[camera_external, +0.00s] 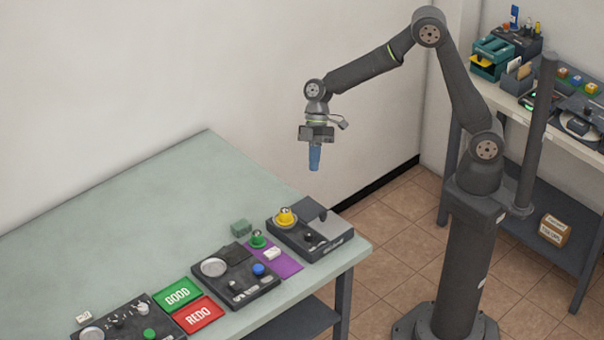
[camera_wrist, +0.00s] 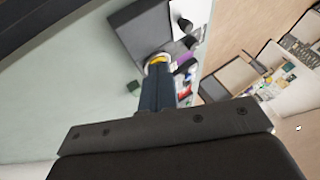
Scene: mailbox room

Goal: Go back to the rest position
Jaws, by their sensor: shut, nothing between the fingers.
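My gripper (camera_external: 314,158) hangs from my bent arm in the external view, pointing down. It is in the air above the far right part of the table (camera_external: 150,190), well clear of the surface. Its blue fingers are together with nothing between them. In the wrist view my gripper (camera_wrist: 158,68) also looks shut, and its fingers hide part of the devices below. The black device with a yellow knob (camera_external: 286,217) stands on the table below and to the left of the fingers. The same yellow knob (camera_wrist: 158,58) shows just beyond the fingertips in the wrist view.
A device with a blue button (camera_external: 240,275), a green GOOD pad (camera_external: 178,294), a red REDO pad (camera_external: 199,315) and a purple mat (camera_external: 287,266) lie on the table. A shelf (camera_external: 520,112) with boxes stands at the right. The air around my gripper is free.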

